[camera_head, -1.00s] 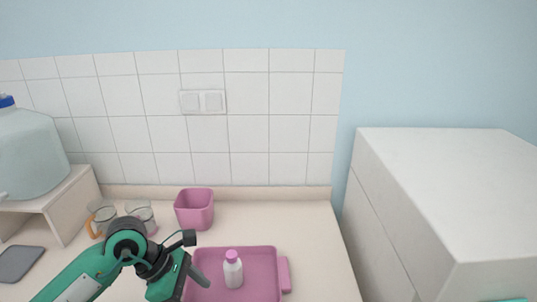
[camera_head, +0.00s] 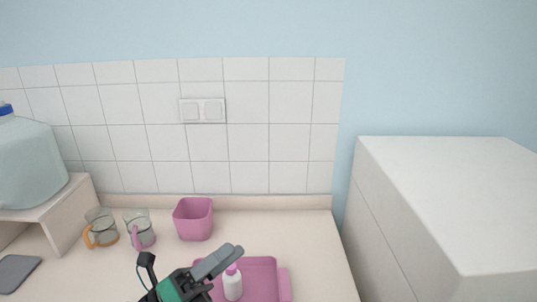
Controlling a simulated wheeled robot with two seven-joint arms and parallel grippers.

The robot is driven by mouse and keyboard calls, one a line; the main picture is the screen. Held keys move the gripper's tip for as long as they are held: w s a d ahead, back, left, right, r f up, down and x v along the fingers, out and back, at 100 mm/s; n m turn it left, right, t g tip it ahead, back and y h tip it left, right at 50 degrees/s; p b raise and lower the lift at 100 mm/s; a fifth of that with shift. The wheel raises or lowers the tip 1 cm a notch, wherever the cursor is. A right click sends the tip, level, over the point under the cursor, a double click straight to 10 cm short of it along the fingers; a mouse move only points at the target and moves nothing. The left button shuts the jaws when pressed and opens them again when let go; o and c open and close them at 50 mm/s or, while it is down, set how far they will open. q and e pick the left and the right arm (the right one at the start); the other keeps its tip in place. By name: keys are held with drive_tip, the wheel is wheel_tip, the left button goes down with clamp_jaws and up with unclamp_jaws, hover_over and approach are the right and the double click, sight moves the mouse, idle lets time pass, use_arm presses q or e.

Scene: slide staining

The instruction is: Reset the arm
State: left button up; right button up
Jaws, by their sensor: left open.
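My left gripper (camera_head: 212,270) is in the lower middle of the head view, over the left part of the pink tray (camera_head: 262,267). Its grey fingers point up and to the right, and it is open with nothing seen between them. A white bottle with a pink cap (camera_head: 233,286) stands upright in the tray, close beside the fingers in the picture. Whether they touch it I cannot tell. My right gripper is out of view.
A pink square bin (camera_head: 193,220) stands behind the tray. Two glass mugs, one with an orange handle (camera_head: 101,228) and one with a pink handle (camera_head: 140,230), stand left of it. A water jug (camera_head: 28,160) sits on a stand (camera_head: 62,210). A white cabinet (camera_head: 440,190) is right.

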use_arm(q)
drive_tip(key=w+a+f+n+t+y, duration=0.25)
drive_tip(key=a+n+t+y, duration=0.25)
drive_tip(key=n+y, duration=0.4)
drive_tip(key=w+a+f+n+t+y, duration=0.25)
drive_tip(key=a+n+t+y, duration=0.3)
drive_tip(key=n, duration=0.65)
drive_tip(key=s+a+f+n+g+y, duration=0.3)
drive_tip(key=f+n+g+y, duration=0.15)
drive_tip(key=f, duration=0.35)
drive_tip(key=s+a+f+n+g+y, duration=0.25)
drive_tip(key=f+n, duration=0.25)
drive_tip(key=f, duration=0.3)
drive_tip(key=s+f+n+g, duration=0.5)
drive_tip(key=s+f+g, duration=0.7)
drive_tip(key=s, duration=0.6)
drive_tip(key=s+d+f+x, duration=0.1)
drive_tip(key=s+x, duration=0.2)
drive_tip(key=x, duration=1.3)
drive_tip(key=s+d+f+x, duration=0.1)
drive_tip(key=s+x, duration=0.3)
drive_tip(key=x, duration=1.2)
drive_tip(key=s+a+f+g, duration=0.1)
drive_tip(key=s+a+f, duration=0.2)
drive_tip(key=s+f, duration=1.5)
drive_tip(key=shift+s+f+m+h, duration=0.25)
drive_tip(key=shift+s+m+h, duration=0.1)
drive_tip(key=shift+s, duration=0.3)
